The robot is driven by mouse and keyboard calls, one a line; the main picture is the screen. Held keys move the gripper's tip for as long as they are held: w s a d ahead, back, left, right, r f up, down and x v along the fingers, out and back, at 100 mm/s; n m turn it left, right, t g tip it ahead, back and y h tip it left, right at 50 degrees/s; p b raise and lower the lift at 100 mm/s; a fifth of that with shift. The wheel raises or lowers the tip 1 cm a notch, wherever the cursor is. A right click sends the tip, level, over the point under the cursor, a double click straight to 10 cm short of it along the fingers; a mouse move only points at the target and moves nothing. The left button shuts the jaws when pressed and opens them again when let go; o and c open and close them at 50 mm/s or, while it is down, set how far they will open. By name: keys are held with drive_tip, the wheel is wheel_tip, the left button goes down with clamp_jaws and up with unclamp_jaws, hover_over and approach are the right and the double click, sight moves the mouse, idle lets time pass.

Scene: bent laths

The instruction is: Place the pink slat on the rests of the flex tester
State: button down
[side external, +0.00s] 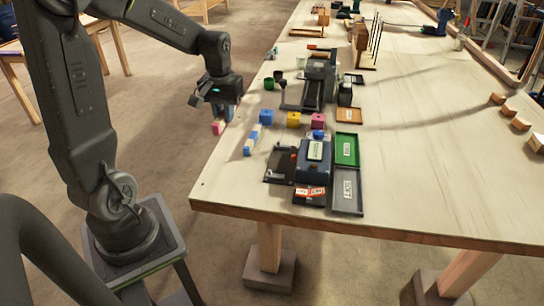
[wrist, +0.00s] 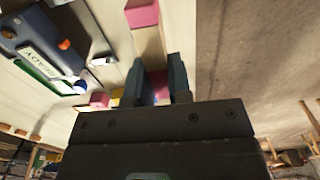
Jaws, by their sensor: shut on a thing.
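My gripper (side external: 223,108) hangs near the table's left edge. It is shut on the pink slat, a pale strip with pink ends. In the side external view the slat's pink end (side external: 218,128) shows below the jaws, off the tabletop in the picture. In the wrist view the slat (wrist: 149,45) runs away from between the fingers (wrist: 160,85), its far pink end at the top. A grey-blue machine with a lit display (side external: 315,160), probably the flex tester, stands near the table's front. It also shows at upper left in the wrist view (wrist: 40,45). I cannot make out its rests clearly.
A blue-and-white slat (side external: 252,139) lies near the left edge. Blue (side external: 266,118), yellow (side external: 293,119) and pink (side external: 318,121) blocks stand behind the machine. A green tray (side external: 347,135) and a grey tray (side external: 347,208) lie at its right. The table's right middle is clear.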

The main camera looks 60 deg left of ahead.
drive_tip(key=w+d, duration=0.2)
drive_tip(key=w, duration=0.2)
hover_over(280, 164)
wheel_tip(280, 164, down, 7)
drive_tip(key=shift+a+r, duration=0.1)
drive_tip(key=shift+f, duration=2.05)
drive_tip(key=shift+f, duration=0.25)
